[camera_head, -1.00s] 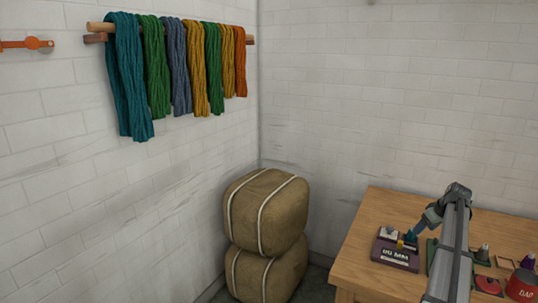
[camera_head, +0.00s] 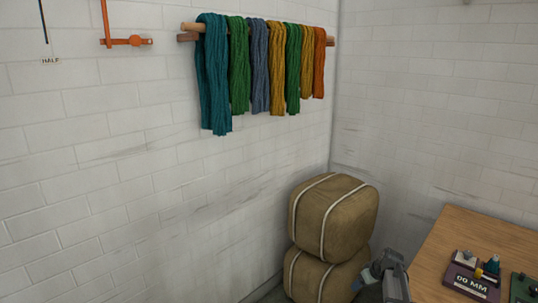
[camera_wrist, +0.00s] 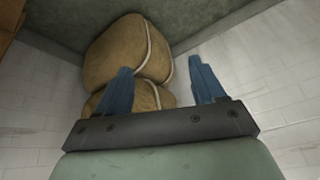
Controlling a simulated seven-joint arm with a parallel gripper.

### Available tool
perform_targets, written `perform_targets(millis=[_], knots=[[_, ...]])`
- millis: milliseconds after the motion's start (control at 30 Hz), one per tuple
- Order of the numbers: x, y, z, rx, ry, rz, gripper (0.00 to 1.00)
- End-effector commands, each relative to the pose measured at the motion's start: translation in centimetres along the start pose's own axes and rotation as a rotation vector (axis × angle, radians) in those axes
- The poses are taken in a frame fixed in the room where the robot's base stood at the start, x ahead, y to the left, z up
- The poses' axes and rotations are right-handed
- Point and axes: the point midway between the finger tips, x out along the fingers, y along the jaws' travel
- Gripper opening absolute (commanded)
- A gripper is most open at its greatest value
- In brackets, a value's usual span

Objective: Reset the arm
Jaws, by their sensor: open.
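My gripper (camera_wrist: 161,66) shows in the wrist view with its two blue fingers spread apart and nothing between them. The tan strapped bales appear beyond the fingers there. In the head view, the end of my arm is at the bottom edge, between the bales and the wooden table, and is partly cut off by the frame. The gap between the fingers cannot be made out in that view.
Two stacked tan bales (camera_head: 334,219) stand in the corner. Several colored wool skeins (camera_head: 213,80) hang from a wall rod. A wooden table (camera_head: 440,245) at the right holds a dark "00 MM" block (camera_head: 472,283). An orange bracket (camera_head: 126,41) is on the left wall.

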Motion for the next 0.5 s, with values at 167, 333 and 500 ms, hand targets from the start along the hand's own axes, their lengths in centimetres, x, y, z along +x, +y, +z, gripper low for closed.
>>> perform_targets(millis=[167, 333, 500], knots=[[4.9, -5.2, 5.9, 0.063, -0.113, -0.045, 0.69], [8.7, -10.0, 11.6, 0.122, -0.221, -0.075, 0.69], [11.4, -14.6, 17.5, 0.176, -0.334, -0.093, 0.69]])
